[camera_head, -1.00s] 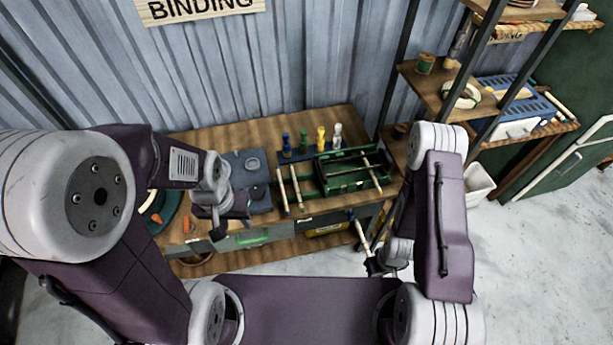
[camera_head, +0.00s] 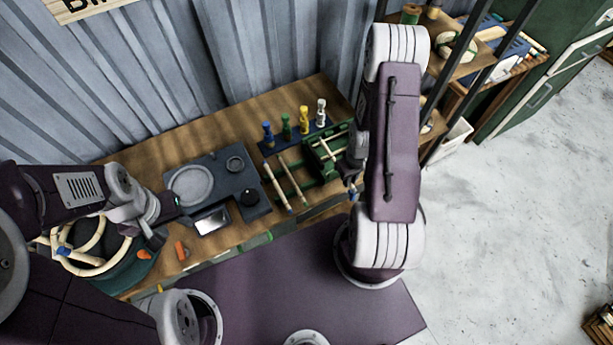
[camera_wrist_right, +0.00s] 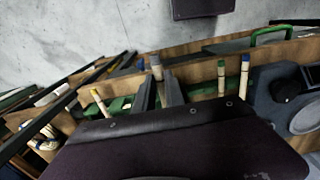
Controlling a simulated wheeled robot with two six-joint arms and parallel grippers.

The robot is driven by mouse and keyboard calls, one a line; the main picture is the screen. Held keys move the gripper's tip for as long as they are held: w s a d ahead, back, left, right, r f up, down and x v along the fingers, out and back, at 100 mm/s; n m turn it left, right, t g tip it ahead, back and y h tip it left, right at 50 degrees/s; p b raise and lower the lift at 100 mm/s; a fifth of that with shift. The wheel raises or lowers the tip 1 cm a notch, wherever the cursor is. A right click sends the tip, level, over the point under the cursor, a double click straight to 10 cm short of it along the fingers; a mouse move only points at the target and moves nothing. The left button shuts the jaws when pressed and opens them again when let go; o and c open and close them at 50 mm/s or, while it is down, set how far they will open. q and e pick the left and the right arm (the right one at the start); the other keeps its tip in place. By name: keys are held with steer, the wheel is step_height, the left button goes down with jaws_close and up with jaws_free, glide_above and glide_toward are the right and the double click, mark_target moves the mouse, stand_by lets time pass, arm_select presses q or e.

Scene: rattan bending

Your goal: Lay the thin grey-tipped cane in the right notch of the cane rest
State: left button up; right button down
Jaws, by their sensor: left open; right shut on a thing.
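In the right wrist view, the thin grey-tipped cane (camera_wrist_right: 156,66) stands between the two dark fingers of my right gripper (camera_wrist_right: 158,92), which is shut on it. In the head view my right gripper (camera_head: 354,178) is just right of the green rack (camera_head: 322,172), partly behind my arm. The held cane is hard to make out there. My left gripper (camera_head: 176,200) is open and empty, above the left part of the table.
Two canes lie left of the rack; in the wrist view they show a green tip (camera_wrist_right: 222,72) and a blue tip (camera_wrist_right: 245,68). Several coloured pegs (camera_head: 304,120) stand behind. Shelves stand at right.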

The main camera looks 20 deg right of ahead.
steer(key=w+a+f, duration=0.2)
steer(key=a+f, duration=0.1)
steer(key=w+a+f+p, duration=0.1)
steer(key=w+a+f, duration=0.1)
steer(key=a+f, duration=0.1)
steer(key=w+a+f+p, duration=0.1)
steer(key=w+a+f, duration=0.1)
steer(key=f, duration=0.2)
steer(key=shift+w+a, duration=0.25)
steer(key=shift+a, duration=0.15)
steer(key=shift+w+f, duration=0.1)
steer(key=shift+f, duration=0.15)
arm_select(q)
steer(key=shift+w+a+r, duration=0.15)
steer(key=shift+w+r, duration=0.15)
steer(key=shift+r, duration=0.3)
steer(key=shift+s, duration=0.1)
arm_select(e)
steer(key=shift+f, duration=0.2)
steer(key=c, duration=1.4)
jaws_free()
steer(key=shift+r, duration=0.1)
arm_select(q)
steer(key=shift+f, duration=0.15)
